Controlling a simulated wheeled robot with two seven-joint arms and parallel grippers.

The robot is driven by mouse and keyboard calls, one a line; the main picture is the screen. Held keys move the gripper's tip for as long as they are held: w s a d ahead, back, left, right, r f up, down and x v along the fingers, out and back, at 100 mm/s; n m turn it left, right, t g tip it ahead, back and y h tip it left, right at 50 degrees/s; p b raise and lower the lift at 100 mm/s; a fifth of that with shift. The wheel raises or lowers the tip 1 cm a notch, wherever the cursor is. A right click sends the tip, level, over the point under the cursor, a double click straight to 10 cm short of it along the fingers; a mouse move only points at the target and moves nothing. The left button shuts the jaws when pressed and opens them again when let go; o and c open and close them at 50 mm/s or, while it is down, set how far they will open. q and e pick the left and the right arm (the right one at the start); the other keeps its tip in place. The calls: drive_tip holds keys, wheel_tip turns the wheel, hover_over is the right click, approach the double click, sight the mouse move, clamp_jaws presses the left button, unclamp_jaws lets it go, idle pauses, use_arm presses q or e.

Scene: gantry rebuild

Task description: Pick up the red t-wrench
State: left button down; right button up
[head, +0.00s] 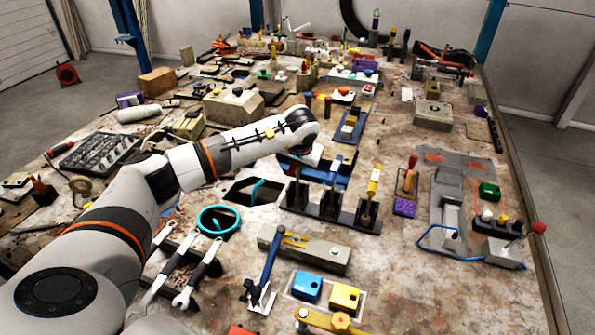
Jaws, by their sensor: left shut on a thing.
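My left arm reaches in from the left, over the bench. Its wrist bends down at the dark rack (330,208), and my left gripper (296,166) is at the rack's left end. It is shut on the red t-wrench (293,171), of which only a small red part shows; the wrist and fingers hide most of it. I cannot tell whether the wrench is still seated in its slot. A blue t-wrench (333,172) stands in the middle slot and a yellow one (374,178) in the right slot. My right gripper is not in view.
Left of the rack are a dark square opening (240,191) and a teal ring (218,221). Wrenches (200,271) lie in front. A grey block (310,250) stands before the rack. Bare bench (410,300) is at the front right; the back is cluttered.

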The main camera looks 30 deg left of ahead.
use_arm(q)
drive_tip(key=shift+r, duration=0.1)
idle(0.7)
wheel_tip(320, 180, up, 10)
drive_tip(key=b, duration=0.2)
drive_tip(key=shift+b, duration=0.4)
wheel_tip(320, 180, up, 3)
drive_tip(key=p, duration=0.3)
drive_tip(key=shift+r, duration=0.15)
